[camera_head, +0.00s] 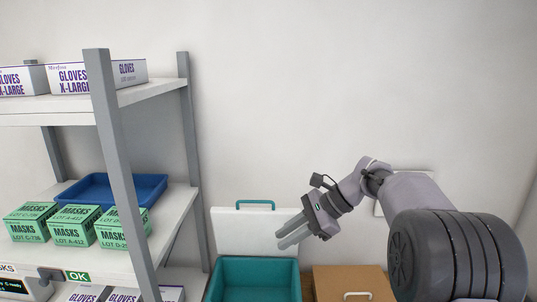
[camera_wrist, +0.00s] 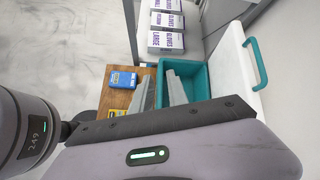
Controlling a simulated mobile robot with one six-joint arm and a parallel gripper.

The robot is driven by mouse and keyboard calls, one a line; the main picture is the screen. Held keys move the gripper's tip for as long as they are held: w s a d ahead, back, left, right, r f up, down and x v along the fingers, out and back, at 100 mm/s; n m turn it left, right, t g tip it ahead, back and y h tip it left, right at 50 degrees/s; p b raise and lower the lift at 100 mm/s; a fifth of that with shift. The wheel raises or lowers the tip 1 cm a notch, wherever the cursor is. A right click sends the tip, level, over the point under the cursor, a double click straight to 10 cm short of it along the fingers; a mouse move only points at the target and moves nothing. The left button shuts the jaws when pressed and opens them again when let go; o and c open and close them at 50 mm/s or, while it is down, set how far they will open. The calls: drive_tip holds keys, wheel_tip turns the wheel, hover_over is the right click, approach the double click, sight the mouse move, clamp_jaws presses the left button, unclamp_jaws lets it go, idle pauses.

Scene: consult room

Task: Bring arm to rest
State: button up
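My gripper (camera_head: 280,238) is raised in front of the wall, above and to the right of the teal bin. Its two grey fingers point down and to the left. In the wrist view the fingers (camera_wrist: 160,77) stand apart with nothing between them, and the teal bin shows beyond them. My arm reaches in from the lower right of the head view and is bent at the wrist.
A shelf (camera_head: 150,95) at left holds glove boxes (camera_head: 70,78), green mask boxes (camera_head: 72,226) and a blue tray (camera_head: 152,184). A teal bin (camera_head: 254,262) stands before a white, teal-handled panel (camera_head: 240,233). A blue device (camera_wrist: 122,79) lies on a wooden surface (camera_wrist: 117,98).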

drive_tip(key=s+d+f+n+t+h+b, duration=0.1)
drive_tip(key=s+f+n+h+b, duration=0.1)
drive_tip(key=s+f+b, duration=0.4)
drive_tip(key=s+d+f+n+t+h+b, duration=0.2)
drive_tip(key=s+f+n+b, duration=0.3)
drive_tip(key=s, duration=1.1)
drive_tip(key=s+d+f+n+t+h+b, duration=0.1)
drive_tip(key=s+d+f+n+h+b, duration=0.1)
drive_tip(key=s+f+b, duration=0.6)
drive_tip(key=s+f+n+h, duration=0.1)
drive_tip(key=s+f, duration=0.2)
drive_tip(key=shift+d+n+t+b, duration=0.25)
drive_tip(key=shift+n+t+b, duration=0.05)
drive_tip(key=shift+t, duration=0.1)
